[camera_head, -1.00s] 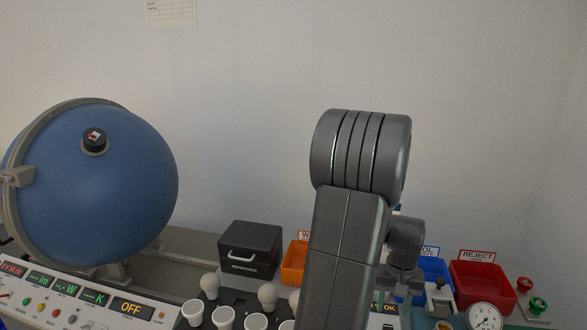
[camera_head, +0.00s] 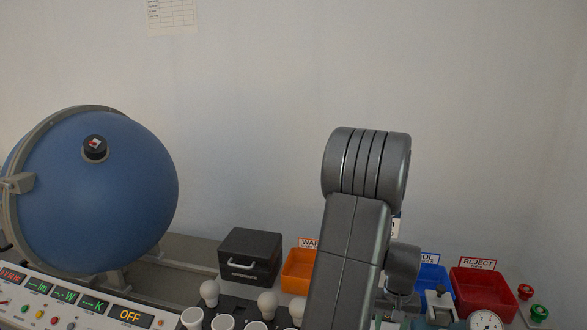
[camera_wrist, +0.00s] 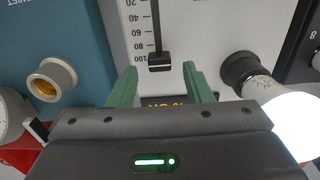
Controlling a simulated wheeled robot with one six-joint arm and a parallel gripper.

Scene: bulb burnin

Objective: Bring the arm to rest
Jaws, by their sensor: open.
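My gripper (camera_wrist: 160,88) shows in the wrist view with its two green fingers apart and nothing between them. It is above a white panel (camera_wrist: 187,25) with a printed scale and a black slider (camera_wrist: 160,61). A lit or bright white bulb (camera_wrist: 293,122) is right of the fingers, beside a black socket (camera_wrist: 240,69). A brass-lined socket (camera_wrist: 52,80) is on the left on a teal surface. In the head view my arm stands bent upright right of centre, and it hides part of the bench. The fingertips cannot be made out there.
A large blue sphere (camera_head: 95,195) stands at the left behind a control panel reading OFF (camera_head: 130,316). A black box (camera_head: 250,256), an orange bin (camera_head: 298,271), a blue bin (camera_head: 432,283) and a red REJECT bin (camera_head: 484,293) line the back. Several bulbs and white cups stand in front.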

